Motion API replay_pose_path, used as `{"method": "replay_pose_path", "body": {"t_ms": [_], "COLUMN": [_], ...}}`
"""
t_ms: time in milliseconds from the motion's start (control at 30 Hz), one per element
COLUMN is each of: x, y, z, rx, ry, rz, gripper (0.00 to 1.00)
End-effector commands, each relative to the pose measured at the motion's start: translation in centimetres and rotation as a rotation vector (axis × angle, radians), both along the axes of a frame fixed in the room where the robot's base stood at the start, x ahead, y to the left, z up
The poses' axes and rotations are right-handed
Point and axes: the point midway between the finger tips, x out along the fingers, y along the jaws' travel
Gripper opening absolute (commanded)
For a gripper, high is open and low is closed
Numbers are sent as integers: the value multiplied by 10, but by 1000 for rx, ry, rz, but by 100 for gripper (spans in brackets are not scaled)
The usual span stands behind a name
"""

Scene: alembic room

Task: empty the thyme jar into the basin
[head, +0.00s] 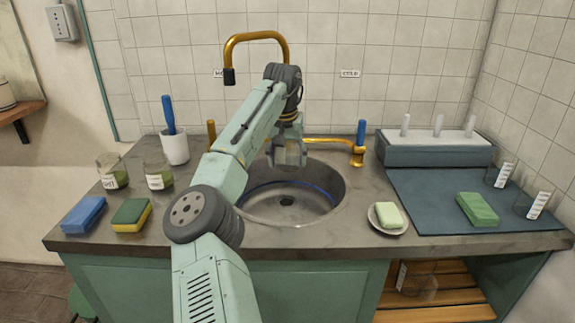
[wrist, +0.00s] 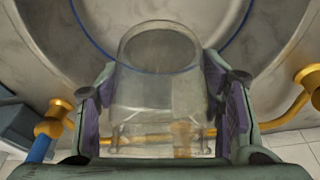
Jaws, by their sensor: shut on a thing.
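My gripper (head: 289,138) is over the sink basin (head: 335,190), below the tall brass spout. In the wrist view my gripper (wrist: 162,85) is shut on a clear glass jar (wrist: 155,95), one purple-padded finger on each side. The jar (head: 287,155) is above the basin, apart from its floor. I see no green contents in it, and the basin shows through its glass. No label shows on it, so I cannot confirm it is the thyme jar. Its exact tilt is unclear. The basin (wrist: 45,30) has a blue ring and a dark drain.
Two labelled jars with green contents, one at the left (head: 113,172) and one beside it (head: 158,172), stand on the left counter. Sponges (head: 131,214), a white brush cup (head: 174,148), a soap dish (head: 388,226) and brass taps (head: 335,142) surround the basin. Beakers (head: 533,205) stand at right.

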Motion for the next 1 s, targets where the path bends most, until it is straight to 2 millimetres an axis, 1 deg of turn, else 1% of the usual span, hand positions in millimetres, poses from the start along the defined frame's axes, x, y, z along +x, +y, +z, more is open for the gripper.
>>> {"method": "replay_pose_path", "body": {"t_ms": [33,1000], "x": [0,0], "y": [0,0], "z": [-3,0], "rx": [-3,-46], "ry": [-13,-227], "rz": [0,0], "gripper": [7,7]}}
